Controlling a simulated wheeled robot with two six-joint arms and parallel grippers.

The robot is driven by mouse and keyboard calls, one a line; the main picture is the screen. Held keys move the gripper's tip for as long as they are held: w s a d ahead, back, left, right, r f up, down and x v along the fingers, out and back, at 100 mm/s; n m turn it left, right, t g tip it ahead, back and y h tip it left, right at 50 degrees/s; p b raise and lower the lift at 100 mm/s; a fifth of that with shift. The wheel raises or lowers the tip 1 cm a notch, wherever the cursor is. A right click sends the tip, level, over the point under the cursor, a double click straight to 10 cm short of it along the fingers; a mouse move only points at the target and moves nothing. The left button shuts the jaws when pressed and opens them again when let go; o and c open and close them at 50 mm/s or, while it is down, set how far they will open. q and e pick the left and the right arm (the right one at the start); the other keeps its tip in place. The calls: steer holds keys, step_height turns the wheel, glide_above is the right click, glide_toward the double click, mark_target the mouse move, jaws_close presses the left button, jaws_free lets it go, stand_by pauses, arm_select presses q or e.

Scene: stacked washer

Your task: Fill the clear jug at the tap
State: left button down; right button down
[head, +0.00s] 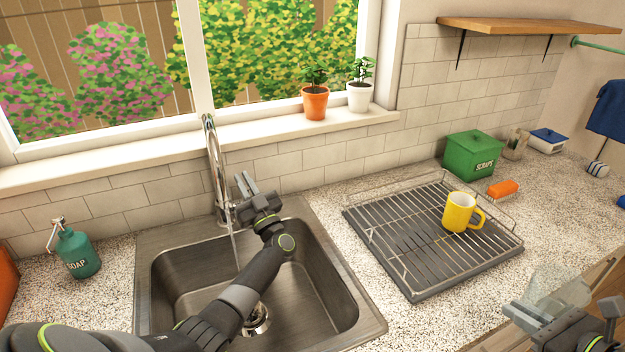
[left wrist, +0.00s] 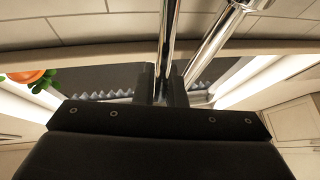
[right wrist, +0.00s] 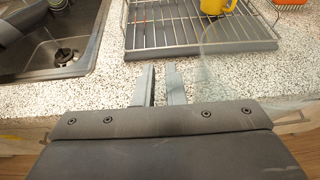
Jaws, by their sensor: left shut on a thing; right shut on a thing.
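The chrome tap (head: 215,165) rises behind the sink, and a thin pale stream, apparently water, runs down from its spout. My left gripper (head: 246,190) is beside the tap. In the left wrist view its fingers (left wrist: 167,90) are shut on a chrome rod, the tap lever (left wrist: 170,35). The clear jug (head: 557,285) is at the lower right, over the counter's front edge, and looks empty. My right gripper (head: 522,314) is shut on it; which part it grips is unclear. The jug is faint beside the fingers in the right wrist view (right wrist: 232,72).
The steel sink (head: 180,285) with its drain is below my left arm. A drying rack (head: 400,245) with a yellow mug (head: 457,212) lies between the sink and jug. A soap bottle (head: 77,253) stands left; a green scraps bin (head: 472,156) stands behind the rack.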

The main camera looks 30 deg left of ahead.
arm_select(q)
steer(key=shift+f, duration=0.1)
steer(key=c, duration=1.5)
jaws_free()
steer(key=s+d+p, duration=0.3)
steer(key=d, duration=0.3)
steer(key=s+d+f+p, duration=0.1)
steer(key=s+d+p, duration=0.1)
steer(key=d, duration=0.5)
steer(key=shift+s+d+f+p, duration=0.15)
steer(key=shift+s+f+p, duration=0.1)
steer(key=shift+s+p, duration=0.25)
steer(key=shift+s, duration=0.1)
